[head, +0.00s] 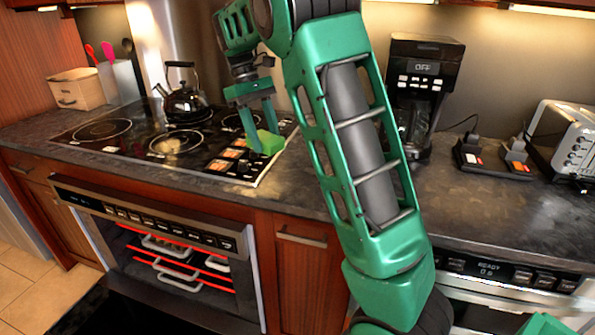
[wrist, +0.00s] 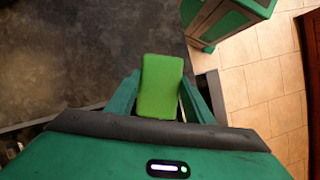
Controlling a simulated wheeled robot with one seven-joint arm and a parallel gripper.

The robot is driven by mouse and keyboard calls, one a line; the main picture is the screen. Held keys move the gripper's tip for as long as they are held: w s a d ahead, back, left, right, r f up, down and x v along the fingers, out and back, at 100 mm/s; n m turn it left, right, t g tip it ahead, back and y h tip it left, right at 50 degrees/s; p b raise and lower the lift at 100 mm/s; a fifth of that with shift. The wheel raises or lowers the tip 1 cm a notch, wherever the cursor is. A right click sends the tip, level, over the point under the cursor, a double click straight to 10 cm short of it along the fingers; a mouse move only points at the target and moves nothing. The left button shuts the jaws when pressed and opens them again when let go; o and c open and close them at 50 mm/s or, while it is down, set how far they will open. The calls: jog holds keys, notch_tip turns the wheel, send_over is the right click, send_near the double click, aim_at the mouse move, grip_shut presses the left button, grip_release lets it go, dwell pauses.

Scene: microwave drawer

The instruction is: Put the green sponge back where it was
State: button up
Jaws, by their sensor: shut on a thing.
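The green sponge (head: 268,143) is held between the two fingers of my gripper (head: 264,133), over or near the right front part of the black cooktop (head: 130,147) in the head view. I cannot tell how far above the surface it is. In the wrist view the sponge (wrist: 160,88) is upright in the picture between both fingers of my gripper (wrist: 159,80), with nothing seen touching its far end. My gripper is shut on it.
A black kettle (head: 181,101) stands at the back of the cooktop. A coffee maker (head: 421,90), small black devices (head: 487,157) and a toaster (head: 567,140) stand on the right counter. An oven with red-edged racks (head: 180,263) is below. Bare counter (head: 460,205) lies right of my arm.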

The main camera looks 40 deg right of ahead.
send_over(306, 181)
jog(key=w, duration=0.2)
jog(key=f, duration=0.5)
jog(key=shift+s+a+f, duration=0.25)
jog(key=shift+a+f, duration=0.05)
jog(key=shift+f, duration=2.05)
jog(key=o, duration=1.1)
